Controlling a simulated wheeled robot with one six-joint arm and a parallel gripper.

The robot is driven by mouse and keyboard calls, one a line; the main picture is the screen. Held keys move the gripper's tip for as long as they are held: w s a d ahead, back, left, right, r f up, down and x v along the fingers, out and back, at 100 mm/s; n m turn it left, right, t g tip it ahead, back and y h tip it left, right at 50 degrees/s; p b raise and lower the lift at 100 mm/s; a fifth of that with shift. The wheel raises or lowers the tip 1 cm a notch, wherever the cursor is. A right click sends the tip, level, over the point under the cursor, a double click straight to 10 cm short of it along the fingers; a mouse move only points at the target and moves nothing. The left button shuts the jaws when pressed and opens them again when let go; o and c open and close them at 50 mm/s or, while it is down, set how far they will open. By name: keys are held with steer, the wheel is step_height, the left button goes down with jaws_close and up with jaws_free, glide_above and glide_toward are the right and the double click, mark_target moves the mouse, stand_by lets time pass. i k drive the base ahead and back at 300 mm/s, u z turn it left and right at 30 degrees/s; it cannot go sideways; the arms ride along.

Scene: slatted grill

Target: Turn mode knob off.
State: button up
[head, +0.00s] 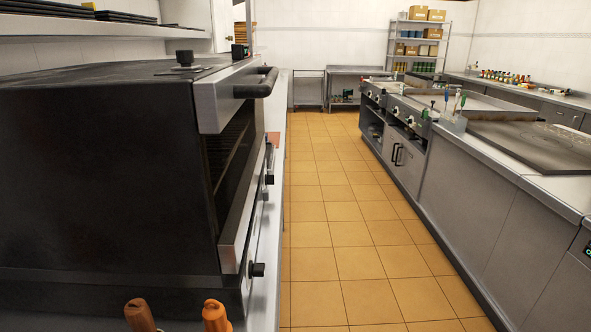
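A large dark grill (105,180) with a steel front frame and a black bar handle (257,82) fills the left of the head view. Its front faces right and is seen almost edge-on. Several black knobs stick out from that front: a near one low down (257,269) and others further along, such as one at mid height (268,179). I cannot tell which is the mode knob, and the knob markings and settings are not visible. My gripper is not in view.
Two brown-orange handle-like objects (216,316) stand at the bottom left, before the grill. A tiled aisle (340,220) runs clear between the grill's counter and a long steel counter (480,200) on the right. Shelving with boxes (418,45) stands at the back.

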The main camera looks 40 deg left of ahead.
mark_target(268, 179)
steer(key=i, duration=1.85)
steer(key=u, duration=1.65)
